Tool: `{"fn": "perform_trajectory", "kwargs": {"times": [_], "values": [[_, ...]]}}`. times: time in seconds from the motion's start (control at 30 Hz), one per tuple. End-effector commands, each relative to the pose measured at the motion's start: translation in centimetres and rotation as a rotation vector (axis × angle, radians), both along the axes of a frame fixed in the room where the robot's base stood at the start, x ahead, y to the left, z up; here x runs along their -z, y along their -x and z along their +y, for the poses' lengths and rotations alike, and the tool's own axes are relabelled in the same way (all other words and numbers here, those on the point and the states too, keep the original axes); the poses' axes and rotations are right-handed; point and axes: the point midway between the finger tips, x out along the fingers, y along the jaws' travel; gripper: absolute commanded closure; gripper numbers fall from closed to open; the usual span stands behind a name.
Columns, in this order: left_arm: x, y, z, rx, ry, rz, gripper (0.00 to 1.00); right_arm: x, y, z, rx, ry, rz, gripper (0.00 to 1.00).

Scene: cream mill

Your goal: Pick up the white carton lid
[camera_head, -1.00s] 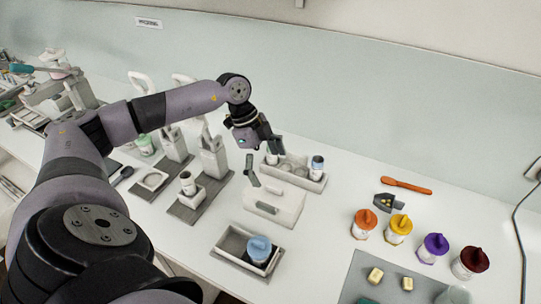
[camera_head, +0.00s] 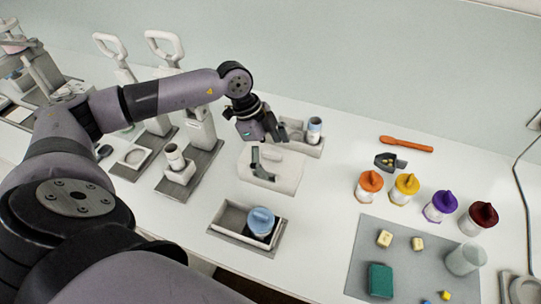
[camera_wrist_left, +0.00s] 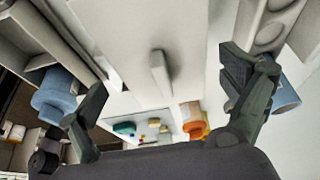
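The white carton lid (camera_head: 283,173) lies on the counter as a pale block in the middle of the head view. In the left wrist view the white lid (camera_wrist_left: 143,32) has a narrow raised grip bar (camera_wrist_left: 160,72) along its middle. My left gripper (camera_head: 266,146) is just above the lid, with one dark finger in front of it. In the left wrist view its fingers (camera_wrist_left: 163,80) are wide apart on either side of the bar, touching nothing that I can see. My right gripper is not in view.
Behind the lid is a pale tray (camera_head: 312,148) with a blue-capped jar (camera_head: 315,126). In front is a tray (camera_head: 221,228) holding a blue-lidded jar (camera_head: 260,222). White lever presses (camera_head: 199,130) stand left; colour-lidded jars (camera_head: 405,188) stand right.

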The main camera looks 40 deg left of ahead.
Motion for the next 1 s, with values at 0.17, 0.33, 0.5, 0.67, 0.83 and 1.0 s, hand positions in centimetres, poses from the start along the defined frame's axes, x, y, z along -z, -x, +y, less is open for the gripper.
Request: {"fn": "perform_trajectory", "kwargs": {"times": [0.17, 0.33, 0.5, 0.67, 0.83, 1.0], "values": [[0.0, 0.0, 0.0, 0.000, 0.000, 0.000, 0.17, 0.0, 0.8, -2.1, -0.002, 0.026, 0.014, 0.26], [0.0, 0.0, 0.1, 0.000, -0.001, 0.000, 0.28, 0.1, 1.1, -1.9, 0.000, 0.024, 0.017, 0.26], [0.1, 0.0, 0.1, -0.001, -0.002, 0.002, 0.40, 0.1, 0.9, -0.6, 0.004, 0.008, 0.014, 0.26], [0.1, 0.0, 0.1, 0.000, -0.002, 0.001, 0.44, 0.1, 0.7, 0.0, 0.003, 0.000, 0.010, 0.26], [0.0, 0.0, 0.1, 0.000, -0.002, 0.001, 0.44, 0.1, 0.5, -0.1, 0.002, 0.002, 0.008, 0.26], [-1.1, -0.1, 0.0, 0.001, -0.001, -0.001, 0.44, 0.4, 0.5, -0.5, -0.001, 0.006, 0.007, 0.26]]}}
